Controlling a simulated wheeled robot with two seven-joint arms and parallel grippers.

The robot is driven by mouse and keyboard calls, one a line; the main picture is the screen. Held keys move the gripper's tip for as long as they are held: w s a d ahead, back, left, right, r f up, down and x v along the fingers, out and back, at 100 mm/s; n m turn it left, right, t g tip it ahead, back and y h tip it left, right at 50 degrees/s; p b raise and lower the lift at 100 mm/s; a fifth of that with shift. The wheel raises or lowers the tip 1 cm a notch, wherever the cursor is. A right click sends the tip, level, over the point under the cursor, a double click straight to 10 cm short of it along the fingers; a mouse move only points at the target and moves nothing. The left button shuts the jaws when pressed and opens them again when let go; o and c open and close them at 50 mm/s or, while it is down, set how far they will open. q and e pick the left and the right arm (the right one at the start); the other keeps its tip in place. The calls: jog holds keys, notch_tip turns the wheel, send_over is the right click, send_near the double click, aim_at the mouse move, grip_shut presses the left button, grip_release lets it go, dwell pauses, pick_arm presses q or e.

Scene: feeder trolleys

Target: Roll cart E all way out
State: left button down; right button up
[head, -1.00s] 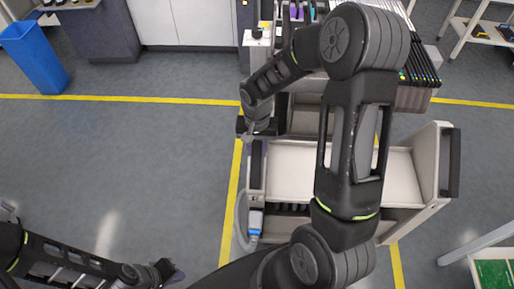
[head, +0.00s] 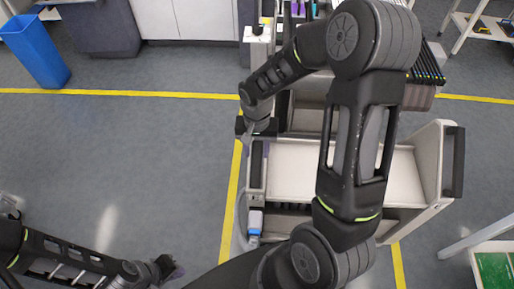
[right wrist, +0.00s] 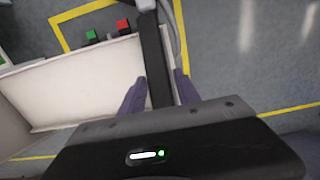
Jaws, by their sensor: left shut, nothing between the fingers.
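The pale cart (head: 290,170), taken to be cart E, stands in the middle of the head view; no letter on it is readable. It has a white tray and a dark handle (head: 453,162) on its right side. My right gripper (head: 256,128) is at its left side, partly hidden behind my wrist. My left gripper (head: 170,268) is shut and empty, low over the floor at bottom left, away from the cart.
A blue bin (head: 36,50) and grey cabinets (head: 155,20) stand at back left. A table with a green board (head: 495,270) is at bottom right. Floor at left is clear.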

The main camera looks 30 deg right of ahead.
jog(key=shift+o, duration=1.1)
jog(key=shift+d, duration=0.1)
jog(key=shift+w+r, duration=0.1)
jog(key=shift+r, duration=0.25)
notch_tip(320, 180, up, 7)
jog(key=shift+r+b, duration=0.1)
jog(key=shift+b, duration=0.2)
